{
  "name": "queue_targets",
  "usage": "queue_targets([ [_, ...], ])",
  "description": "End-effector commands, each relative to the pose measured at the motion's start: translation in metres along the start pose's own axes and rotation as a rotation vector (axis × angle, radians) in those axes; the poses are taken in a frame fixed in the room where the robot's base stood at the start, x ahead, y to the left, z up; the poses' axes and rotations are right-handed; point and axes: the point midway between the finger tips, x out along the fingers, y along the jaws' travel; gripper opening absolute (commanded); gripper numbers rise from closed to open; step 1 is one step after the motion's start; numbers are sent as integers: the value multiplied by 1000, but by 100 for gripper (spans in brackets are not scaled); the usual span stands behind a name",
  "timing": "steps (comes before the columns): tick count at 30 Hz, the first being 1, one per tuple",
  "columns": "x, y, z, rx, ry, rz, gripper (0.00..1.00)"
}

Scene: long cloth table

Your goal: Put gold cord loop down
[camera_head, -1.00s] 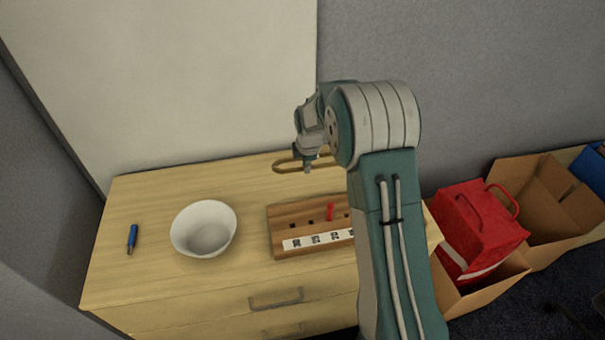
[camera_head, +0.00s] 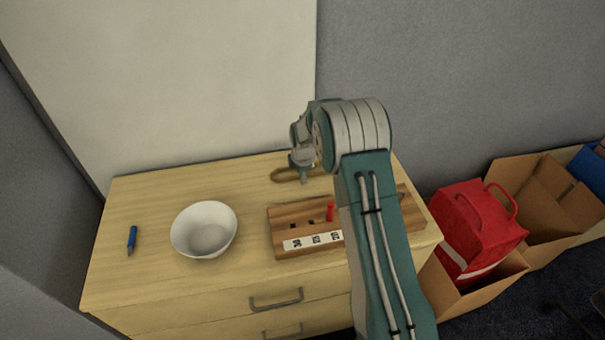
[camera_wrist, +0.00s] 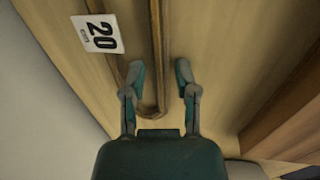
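The gold cord loop (camera_head: 283,176) is at the back of the wooden cabinet top, behind the slotted board, and appears to lie on the surface. In the wrist view the loop (camera_wrist: 156,45) runs lengthwise, with its rounded near end close to my gripper's palm. My gripper (camera_head: 303,178) is low over the loop. In the wrist view its two fingers (camera_wrist: 160,72) are spread apart. One strand passes between them with a gap on both sides; the other strand runs by the left finger. My arm hides part of the loop in the head view.
The brown slotted board (camera_head: 290,224) with a red peg (camera_head: 330,211) stands in front of the loop. A white bowl (camera_head: 204,229) and a blue marker (camera_head: 132,239) are to the left. A "20" label (camera_wrist: 98,33) lies beside the loop. A red bag (camera_head: 478,225) sits in a box at right.

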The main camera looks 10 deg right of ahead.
Motion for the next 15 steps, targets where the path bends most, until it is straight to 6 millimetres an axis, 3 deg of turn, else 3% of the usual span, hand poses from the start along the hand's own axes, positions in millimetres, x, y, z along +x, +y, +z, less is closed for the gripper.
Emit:
queue_targets([
  [11,-2,0,2,0,2,0,54],
  [15,-17,1,1,0,1,1,54],
])
